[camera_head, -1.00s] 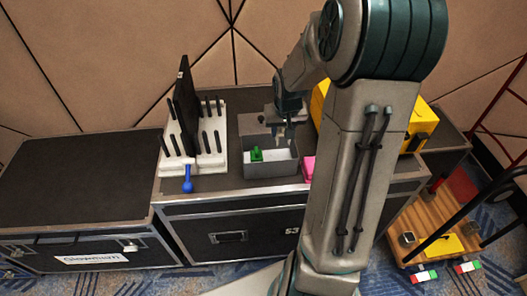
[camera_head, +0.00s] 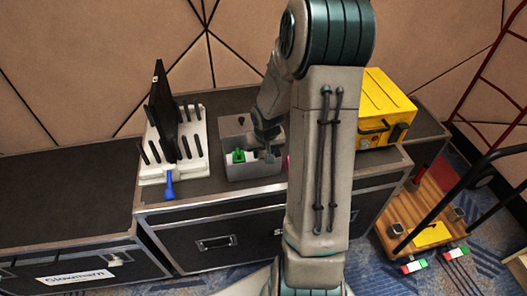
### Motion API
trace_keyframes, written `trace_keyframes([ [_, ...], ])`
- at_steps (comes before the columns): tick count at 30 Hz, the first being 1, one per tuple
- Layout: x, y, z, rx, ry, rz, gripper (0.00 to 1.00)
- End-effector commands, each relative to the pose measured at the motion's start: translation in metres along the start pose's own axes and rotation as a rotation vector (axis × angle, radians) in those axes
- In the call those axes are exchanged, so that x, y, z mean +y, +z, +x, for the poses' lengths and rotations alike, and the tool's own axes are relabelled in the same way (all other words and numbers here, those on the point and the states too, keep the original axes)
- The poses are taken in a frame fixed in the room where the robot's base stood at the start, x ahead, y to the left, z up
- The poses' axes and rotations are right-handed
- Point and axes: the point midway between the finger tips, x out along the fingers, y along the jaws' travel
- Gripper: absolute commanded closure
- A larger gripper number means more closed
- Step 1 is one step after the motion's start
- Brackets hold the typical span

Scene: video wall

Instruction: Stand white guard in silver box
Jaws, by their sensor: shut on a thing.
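The silver box (camera_head: 254,172) is an open grey box on the black case left of my arm. A green piece (camera_head: 238,155) sits inside it at the left, with white showing beside it. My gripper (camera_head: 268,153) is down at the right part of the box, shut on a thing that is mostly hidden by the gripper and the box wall. A small white part (camera_head: 251,156) between the green piece and my gripper looks like the white guard. I cannot tell whether it is upright or touching the box floor.
A white rack (camera_head: 160,173) with black pegs and an upright dark panel stands left of the box, a blue-handled tool (camera_head: 169,186) at its front. A yellow case (camera_head: 372,105) stands to the right. A wooden cart (camera_head: 425,215) is on the floor. The left case top (camera_head: 70,190) is clear.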

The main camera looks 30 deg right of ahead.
Motion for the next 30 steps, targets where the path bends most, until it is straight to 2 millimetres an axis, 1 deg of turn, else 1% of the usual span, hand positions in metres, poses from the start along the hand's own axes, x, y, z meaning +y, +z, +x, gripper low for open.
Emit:
trace_keyframes([
  [3,0.0,0.001,0.004,0.0,0.0,0.0,0.86],
  [4,0.0,0.001,0.004,0.0,0.0,0.001,0.61],
  [5,0.0,0.001,0.003,0.0,0.0,0.001,0.55],
  [13,0.0,0.001,0.002,0.0,0.0,0.0,0.55],
  [17,0.0,-0.001,-0.004,0.001,0.0,0.0,0.55],
  [20,0.001,-0.002,-0.019,0.004,0.001,0.001,0.55],
  [27,0.001,-0.002,-0.071,0.005,0.002,0.002,0.55],
  [30,0.001,-0.002,-0.09,0.004,0.002,0.002,0.55],
])
